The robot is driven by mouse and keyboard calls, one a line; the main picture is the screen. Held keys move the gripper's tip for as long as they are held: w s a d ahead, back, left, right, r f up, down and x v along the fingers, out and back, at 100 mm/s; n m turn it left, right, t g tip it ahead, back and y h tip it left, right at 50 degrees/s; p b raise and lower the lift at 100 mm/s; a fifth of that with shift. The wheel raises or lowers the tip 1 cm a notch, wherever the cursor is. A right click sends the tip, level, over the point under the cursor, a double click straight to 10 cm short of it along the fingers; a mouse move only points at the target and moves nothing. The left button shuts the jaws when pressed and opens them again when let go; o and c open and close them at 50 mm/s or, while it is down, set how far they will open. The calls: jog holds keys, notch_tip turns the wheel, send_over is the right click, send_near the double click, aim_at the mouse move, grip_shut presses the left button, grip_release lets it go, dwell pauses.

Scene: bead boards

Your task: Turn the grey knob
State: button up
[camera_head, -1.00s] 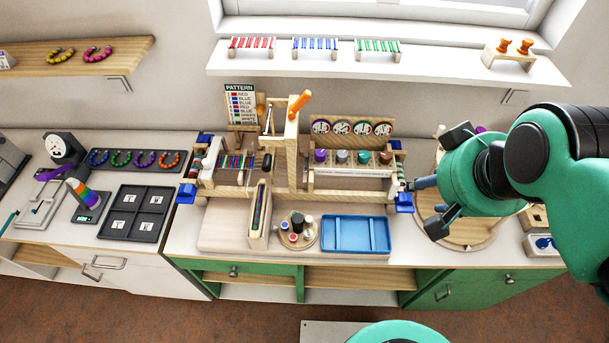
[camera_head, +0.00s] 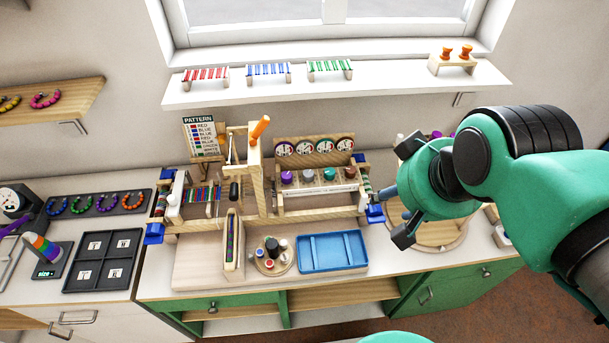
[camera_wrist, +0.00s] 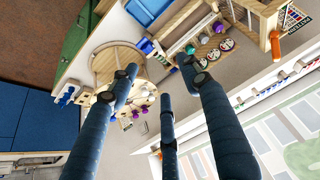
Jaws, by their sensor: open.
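The grey knob (camera_head: 308,175) stands in a row on the wooden bead frame, between a purple knob (camera_head: 286,177) and a green knob (camera_head: 329,173). A brown knob (camera_head: 350,171) ends the row at the right. My gripper (camera_head: 396,215) is open and empty, beside the right end of the frame, well right of the grey knob and apart from it. In the wrist view my gripper's spread fingers (camera_wrist: 160,92) have nothing between them in their grasp.
Round picture discs (camera_head: 325,147) stand behind the knobs. A blue clip (camera_head: 375,213) is close to my gripper at the frame's right end. A blue tray (camera_head: 333,251) lies in front. A round wooden board (camera_head: 440,236) lies beneath my gripper. An orange-tipped lever (camera_head: 259,128) rises left of the knobs.

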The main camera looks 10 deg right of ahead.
jog(key=shift+w+r, duration=0.1)
dwell(0.6)
jog(key=m+g+p, duration=0.4)
jog(key=g+p, duration=0.2)
jog(key=p, duration=0.3)
send_over(308, 173)
notch_tip(308, 173, down, 15)
jog(key=shift+r, duration=0.15)
notch_tip(308, 173, down, 14)
jog(key=shift+r+b, duration=0.15)
jog(key=shift+b, duration=0.25)
